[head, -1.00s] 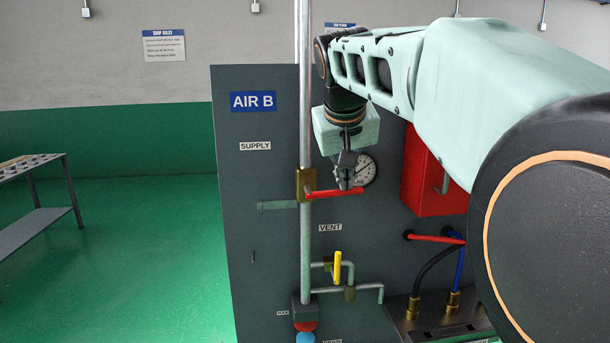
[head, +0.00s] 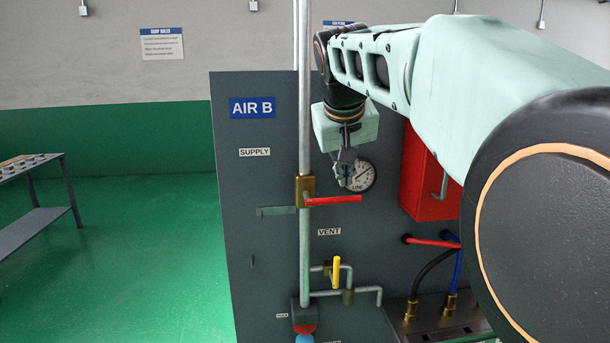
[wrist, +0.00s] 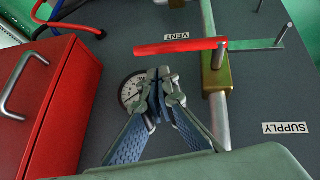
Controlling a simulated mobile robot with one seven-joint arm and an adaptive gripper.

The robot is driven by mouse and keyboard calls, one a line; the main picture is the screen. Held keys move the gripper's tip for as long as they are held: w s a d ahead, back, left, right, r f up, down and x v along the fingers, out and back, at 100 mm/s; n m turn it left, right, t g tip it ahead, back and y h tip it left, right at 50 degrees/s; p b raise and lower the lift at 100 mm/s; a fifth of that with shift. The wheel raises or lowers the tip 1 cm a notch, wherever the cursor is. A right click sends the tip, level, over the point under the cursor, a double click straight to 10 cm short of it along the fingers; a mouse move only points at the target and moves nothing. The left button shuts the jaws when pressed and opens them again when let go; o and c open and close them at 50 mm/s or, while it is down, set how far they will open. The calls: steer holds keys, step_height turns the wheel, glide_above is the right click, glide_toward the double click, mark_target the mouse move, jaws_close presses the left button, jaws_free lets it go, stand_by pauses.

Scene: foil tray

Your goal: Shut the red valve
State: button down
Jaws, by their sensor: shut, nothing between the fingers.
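The red valve handle (head: 335,200) lies level across the vertical pipe, pointing right from the brass valve body (head: 306,190). In the wrist view the red handle (wrist: 180,46) crosses above the fingertips, with the brass body (wrist: 216,72) at its right end. My gripper (head: 345,184) is shut and empty, just above the handle's outer half in the head view. In the wrist view my gripper (wrist: 165,73) is short of the handle, with a visible gap between them. The LINE gauge (head: 359,176) is behind the fingers and partly hidden.
A red box (head: 425,175) with a metal handle stands right of the gauge. A yellow lever (head: 337,272) is on the lower piping near the VENT label (head: 329,231). A grey bracket (head: 276,211) is left of the valve. Hoses (head: 434,260) run at lower right.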

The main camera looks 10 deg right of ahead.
steer(key=d+r+v, duration=0.1)
steer(key=d+v, duration=0.1)
steer(key=v, duration=0.9)
steer(key=shift+w+a, duration=0.15)
steer(key=shift+w, duration=0.25)
